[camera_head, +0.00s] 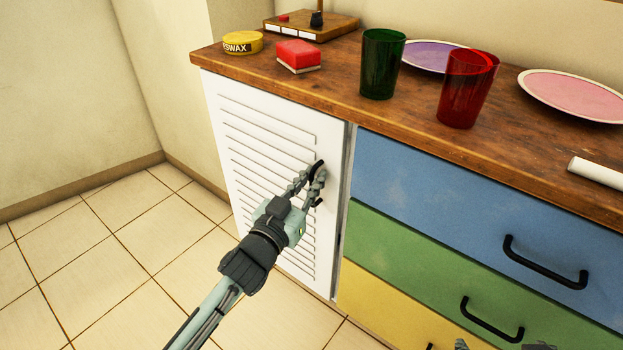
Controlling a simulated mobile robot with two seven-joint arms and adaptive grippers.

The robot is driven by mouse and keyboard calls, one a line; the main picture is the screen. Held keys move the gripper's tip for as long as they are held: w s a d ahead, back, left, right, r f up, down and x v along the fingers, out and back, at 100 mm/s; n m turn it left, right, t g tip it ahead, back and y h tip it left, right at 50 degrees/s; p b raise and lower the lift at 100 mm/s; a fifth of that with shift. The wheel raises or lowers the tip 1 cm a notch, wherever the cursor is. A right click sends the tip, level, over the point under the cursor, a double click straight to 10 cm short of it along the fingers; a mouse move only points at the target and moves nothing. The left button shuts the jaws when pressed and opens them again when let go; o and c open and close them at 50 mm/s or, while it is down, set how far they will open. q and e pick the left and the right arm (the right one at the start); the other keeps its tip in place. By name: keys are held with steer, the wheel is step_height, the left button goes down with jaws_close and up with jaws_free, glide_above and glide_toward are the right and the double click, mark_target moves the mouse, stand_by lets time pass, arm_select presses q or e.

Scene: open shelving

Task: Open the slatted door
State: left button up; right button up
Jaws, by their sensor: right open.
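The white slatted door (245,135) is at the left end of the cabinet and looks shut or nearly so; a narrow seam runs down its right edge. Its black handle (319,164) is upright near that edge, and its middle is hidden by my fingers. My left gripper (311,181) is at the handle, with its fingers on either side of it, and appears shut on it. My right gripper (501,346) barely shows at the bottom edge, apart from the door, with its two fingertips spread wide.
Blue (440,200), green (400,240) and yellow (375,300) drawers stand right of the door. The wooden top (420,130) bears a green cup (381,65), a red cup (466,90), plates, a sponge (298,56) and a yellow tin (242,43). Tiled floor (100,260) is clear at left.

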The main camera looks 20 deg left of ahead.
arm_select(q)
jaws_close()
steer(key=shift+s, duration=0.1)
